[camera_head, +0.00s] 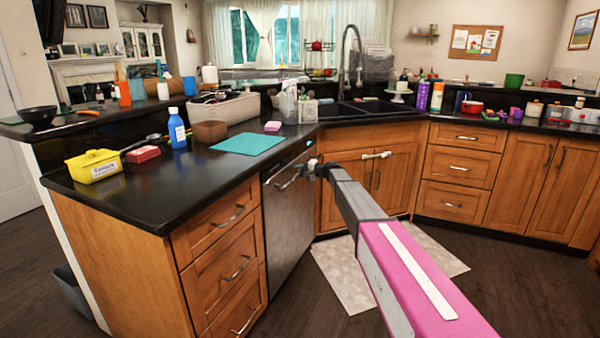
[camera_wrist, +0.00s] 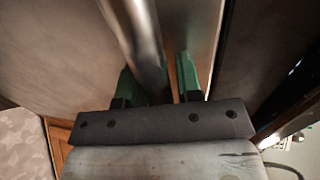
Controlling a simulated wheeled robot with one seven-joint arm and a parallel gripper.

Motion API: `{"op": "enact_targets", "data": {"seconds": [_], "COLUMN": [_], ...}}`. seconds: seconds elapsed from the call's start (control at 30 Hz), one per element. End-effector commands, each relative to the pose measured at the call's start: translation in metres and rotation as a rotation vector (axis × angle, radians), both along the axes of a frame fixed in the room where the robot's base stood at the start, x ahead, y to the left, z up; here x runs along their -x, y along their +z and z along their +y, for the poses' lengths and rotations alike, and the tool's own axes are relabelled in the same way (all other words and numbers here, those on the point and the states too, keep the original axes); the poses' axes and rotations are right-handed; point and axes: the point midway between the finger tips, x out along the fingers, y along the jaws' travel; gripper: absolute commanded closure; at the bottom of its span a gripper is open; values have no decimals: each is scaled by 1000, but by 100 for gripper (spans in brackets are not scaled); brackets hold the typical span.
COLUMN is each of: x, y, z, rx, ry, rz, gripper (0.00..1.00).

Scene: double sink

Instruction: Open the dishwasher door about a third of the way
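The dishwasher (camera_head: 289,215) is a steel-fronted unit below the counter, between the wooden drawers and the sink cabinet. Its door looks shut in the head view. Its bar handle (camera_head: 286,183) runs across the top of the door. My gripper (camera_head: 307,172) is at the right end of this handle in the head view. In the wrist view the steel handle bar (camera_wrist: 140,45) runs between the two green fingers of my gripper (camera_wrist: 157,82). The fingers stand apart, with a narrow gap showing between the bar and the right finger. Contact on the left finger is unclear.
Wooden drawers (camera_head: 225,262) stand left of the dishwasher, and the sink cabinet (camera_head: 345,185) stands to its right. The black counter (camera_head: 150,190) juts above the door. A pale mat (camera_head: 345,285) lies on the floor; the floor before the dishwasher is clear.

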Motion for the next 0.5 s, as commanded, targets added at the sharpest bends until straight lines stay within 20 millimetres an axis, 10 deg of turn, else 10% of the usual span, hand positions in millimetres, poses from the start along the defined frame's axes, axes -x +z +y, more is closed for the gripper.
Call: {"op": "enact_targets", "data": {"seconds": [0.1,0.2,0.5], "x": [0,0,9], "y": [0,0,-5], "z": [0,0,-22], "rx": [0,0,-28], "ry": [0,0,0], "rz": [0,0,-8], "gripper": [67,100,100]}}
